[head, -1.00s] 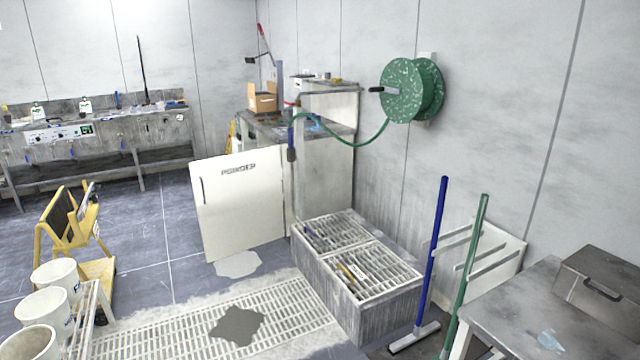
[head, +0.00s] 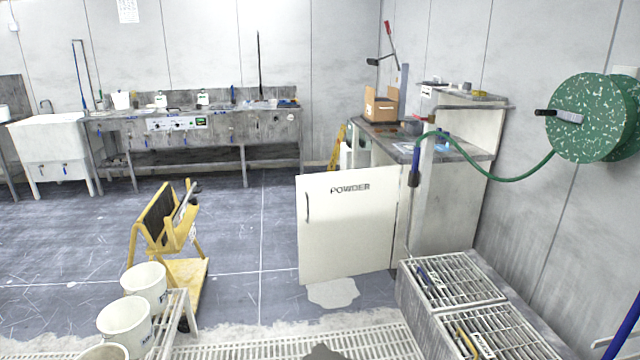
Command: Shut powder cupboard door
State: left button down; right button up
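The powder cupboard door (head: 348,235) is a white panel lettered POWDER, with a dark vertical handle (head: 308,207) near its left edge. It stands swung open, out to the left from the cupboard (head: 450,212), which has a grey worktop. The door's right edge meets the cupboard's front corner. The cupboard's inside is hidden behind the door. Neither of my grippers shows in the head view.
A grated floor box (head: 415,308) stands right of the door. A yellow cart (head: 190,270) and white buckets (head: 125,322) stand at the left. A green hose reel (head: 580,118) hangs on the right wall. The floor left of the door is clear, with a pale puddle (head: 333,292) below it.

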aim_at(346, 219)
jog(key=i+z, duration=0.25)
jog(key=i, duration=1.15)
